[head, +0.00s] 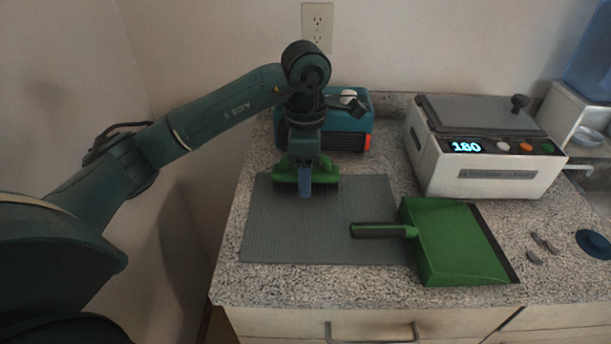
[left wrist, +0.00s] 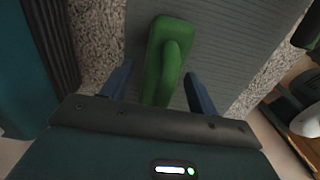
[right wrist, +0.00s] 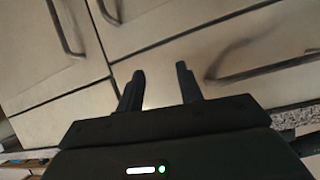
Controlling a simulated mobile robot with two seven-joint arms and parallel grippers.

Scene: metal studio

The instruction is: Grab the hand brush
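The green hand brush (head: 329,182) lies on the grey ribbed mat (head: 270,240), near its back edge. My left gripper (head: 305,188) is directly over it and partly hides it. In the left wrist view the brush's green handle (left wrist: 166,58) runs between the two spread blue fingers (left wrist: 158,72), with a gap on each side. The left gripper is open, and no grip on the brush shows. My right gripper (right wrist: 160,78) is open and empty, in front of the cabinet fronts below the counter.
A green dustpan (head: 455,245) lies to the right, its handle over the mat. A white scale-like device (head: 485,180) reading 180 stands behind it. A teal box (head: 345,135) stands behind the brush. Small grey pieces (head: 543,242) and a blue disc (head: 594,244) lie at the right.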

